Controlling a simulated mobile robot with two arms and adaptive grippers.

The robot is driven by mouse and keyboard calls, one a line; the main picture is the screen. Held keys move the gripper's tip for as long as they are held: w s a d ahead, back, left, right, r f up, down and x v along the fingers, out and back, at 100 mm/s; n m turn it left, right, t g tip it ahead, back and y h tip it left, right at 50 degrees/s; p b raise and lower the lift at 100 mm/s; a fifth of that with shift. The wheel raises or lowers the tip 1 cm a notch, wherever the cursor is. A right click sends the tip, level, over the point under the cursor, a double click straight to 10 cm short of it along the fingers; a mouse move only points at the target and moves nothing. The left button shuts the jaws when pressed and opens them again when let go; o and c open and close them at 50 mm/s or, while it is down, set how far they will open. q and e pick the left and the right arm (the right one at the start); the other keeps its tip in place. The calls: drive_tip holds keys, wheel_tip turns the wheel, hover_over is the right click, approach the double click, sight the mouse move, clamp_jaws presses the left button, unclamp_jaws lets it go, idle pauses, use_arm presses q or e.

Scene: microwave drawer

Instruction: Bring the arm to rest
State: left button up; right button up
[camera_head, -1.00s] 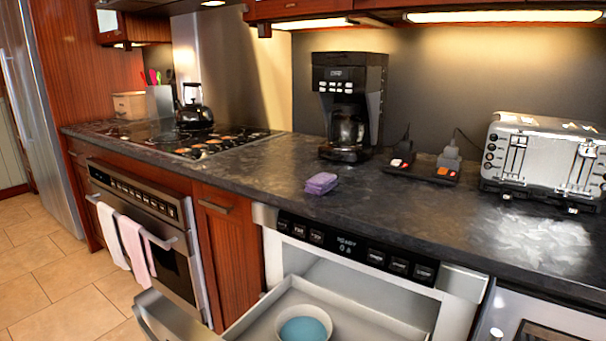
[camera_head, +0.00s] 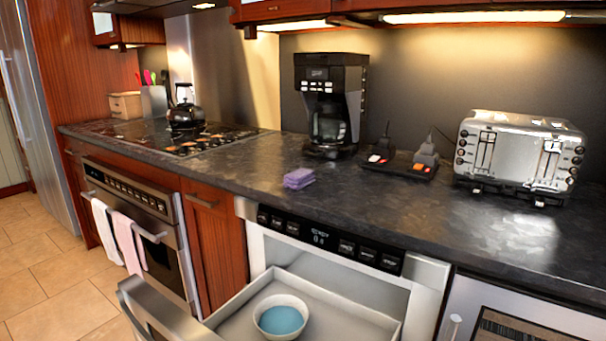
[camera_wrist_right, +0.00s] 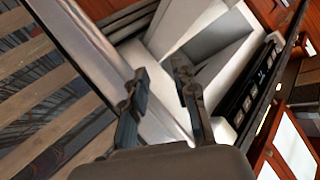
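My right gripper (camera_wrist_right: 162,85) shows in the right wrist view with its two dark fingers apart and nothing between them. Beyond the fingers is the white microwave drawer (camera_wrist_right: 195,25), with its black button panel (camera_wrist_right: 245,97) to the right. Neither gripper shows in the head view. There the microwave drawer (camera_head: 345,305) is pulled out below the counter. A white bowl with blue contents (camera_head: 281,318) sits inside it.
The dark counter (camera_head: 400,205) carries a purple sponge (camera_head: 299,178), a coffee maker (camera_head: 330,105), power strips with plugs (camera_head: 400,165) and a silver toaster (camera_head: 520,155). A kettle (camera_head: 186,110) stands on the stove. The open drawer front (camera_head: 165,315) juts out over the floor.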

drive_tip(key=s+a+f+n+g+h, duration=0.25)
drive_tip(key=s+f+g, duration=0.25)
drive_tip(key=s+f, duration=0.65)
drive_tip(key=s+a+f+n+g+h, duration=0.1)
drive_tip(key=s+a+f+n+g, duration=0.3)
drive_tip(key=s+f, duration=0.75)
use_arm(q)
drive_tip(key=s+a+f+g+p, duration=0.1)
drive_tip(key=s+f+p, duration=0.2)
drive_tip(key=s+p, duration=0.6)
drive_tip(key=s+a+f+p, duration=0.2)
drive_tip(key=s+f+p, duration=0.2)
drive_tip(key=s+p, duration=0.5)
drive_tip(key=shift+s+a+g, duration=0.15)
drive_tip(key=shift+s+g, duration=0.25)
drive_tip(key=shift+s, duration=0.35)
use_arm(e)
drive_tip(key=s+d+f+g, duration=0.1)
drive_tip(key=s+d+f, duration=0.1)
drive_tip(key=s, duration=0.7)
drive_tip(key=s+d+f+m+g, duration=0.1)
drive_tip(key=s+d+f+g, duration=0.1)
drive_tip(key=s+f, duration=0.3)
drive_tip(key=s, duration=0.4)
drive_tip(key=shift+s, duration=0.2)
